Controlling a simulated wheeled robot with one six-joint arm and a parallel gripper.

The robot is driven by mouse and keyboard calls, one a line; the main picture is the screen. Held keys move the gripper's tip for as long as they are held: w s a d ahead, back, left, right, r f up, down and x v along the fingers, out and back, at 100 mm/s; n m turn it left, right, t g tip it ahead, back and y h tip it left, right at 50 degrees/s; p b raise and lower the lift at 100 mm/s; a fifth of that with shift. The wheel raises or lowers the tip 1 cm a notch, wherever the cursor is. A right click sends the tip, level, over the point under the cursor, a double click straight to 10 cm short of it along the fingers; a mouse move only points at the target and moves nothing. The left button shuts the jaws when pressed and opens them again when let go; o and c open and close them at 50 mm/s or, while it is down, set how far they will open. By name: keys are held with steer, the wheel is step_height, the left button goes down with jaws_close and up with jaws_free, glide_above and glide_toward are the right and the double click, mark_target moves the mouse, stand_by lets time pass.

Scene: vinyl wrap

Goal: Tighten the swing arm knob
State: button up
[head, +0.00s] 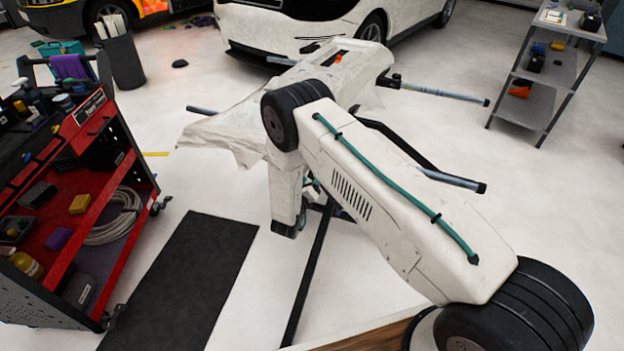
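A work stand holds a white wrapped part (345,70), with loose white film hanging at its left. A dark bar with a grey padded end (445,92) reaches out to the right, with a small black fitting (395,80) near its inner end. Another bar (455,181) sticks out nearer to me, and a short one (204,110) at the left. I cannot tell which fitting is the swing arm knob. My white arm with its green cable crosses the middle and hides much of the stand. I cannot make out my gripper.
A red tool cart (100,125) stands at the left, with a coiled hose on its shelf. A black mat (185,280) lies beside it. A grey shelf rack (550,65) is at the right. A white car (300,25) stands behind.

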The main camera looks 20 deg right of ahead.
steer(key=shift+d, duration=0.1)
steer(key=v, duration=0.8)
steer(key=shift+w, duration=0.1)
stand_by(0.4)
